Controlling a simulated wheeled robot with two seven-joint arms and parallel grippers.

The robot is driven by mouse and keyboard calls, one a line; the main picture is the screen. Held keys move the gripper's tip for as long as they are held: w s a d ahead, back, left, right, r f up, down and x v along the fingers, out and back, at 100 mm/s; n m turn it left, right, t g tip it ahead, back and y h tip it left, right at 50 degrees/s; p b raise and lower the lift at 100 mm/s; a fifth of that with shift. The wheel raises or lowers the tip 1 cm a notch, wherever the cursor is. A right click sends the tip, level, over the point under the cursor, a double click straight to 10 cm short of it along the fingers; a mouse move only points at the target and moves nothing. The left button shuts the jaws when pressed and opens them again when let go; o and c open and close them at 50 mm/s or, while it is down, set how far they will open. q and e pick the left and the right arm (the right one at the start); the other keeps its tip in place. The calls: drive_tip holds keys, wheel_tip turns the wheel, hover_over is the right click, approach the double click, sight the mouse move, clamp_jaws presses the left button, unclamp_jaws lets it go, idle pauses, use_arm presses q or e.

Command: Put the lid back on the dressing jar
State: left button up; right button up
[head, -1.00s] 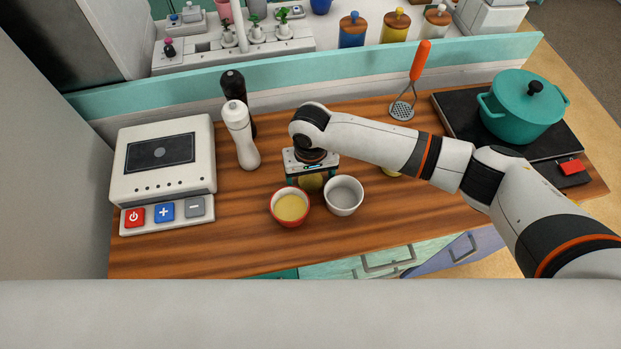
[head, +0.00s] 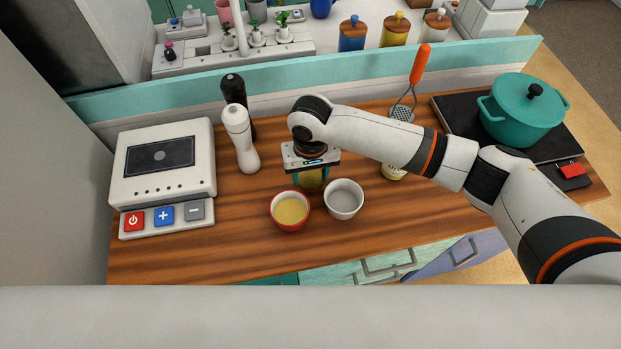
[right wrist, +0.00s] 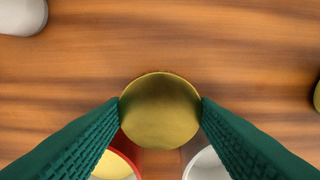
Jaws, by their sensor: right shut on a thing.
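The round gold lid (right wrist: 160,112) is between the two green fingers of my right gripper (right wrist: 160,108), which are shut on its sides. In the head view the lid (head: 312,180) shows between the fingertips of my right gripper (head: 312,181), just behind the two bowls. I cannot tell whether it is clear of the counter. A pale yellow jar (head: 392,173), seemingly the dressing jar, stands to the right, mostly hidden by my right forearm; its top cannot be seen there. A gold-olive edge (right wrist: 317,96), perhaps that jar, shows at the right of the wrist view. My left gripper is out of view.
A red bowl with yellow contents (head: 290,223) and a white bowl (head: 344,212) stand close in front of my gripper. White (head: 241,140) and black (head: 234,88) mills stand behind left. A masher (head: 417,75) and teal pot (head: 523,110) are right.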

sight(311, 178)
wheel_tip(311, 178, up, 7)
idle(0.3)
drive_tip(key=s+d+r+m, duration=0.1)
drive_tip(key=s+d+r, duration=0.2)
drive_tip(key=d, duration=0.6)
drive_tip(key=s+d+r+m, duration=0.1)
drive_tip(key=s+d+r, duration=0.2)
drive_tip(key=d, duration=0.7)
drive_tip(key=shift+s+r, duration=0.3)
drive_tip(key=shift+s, duration=0.75)
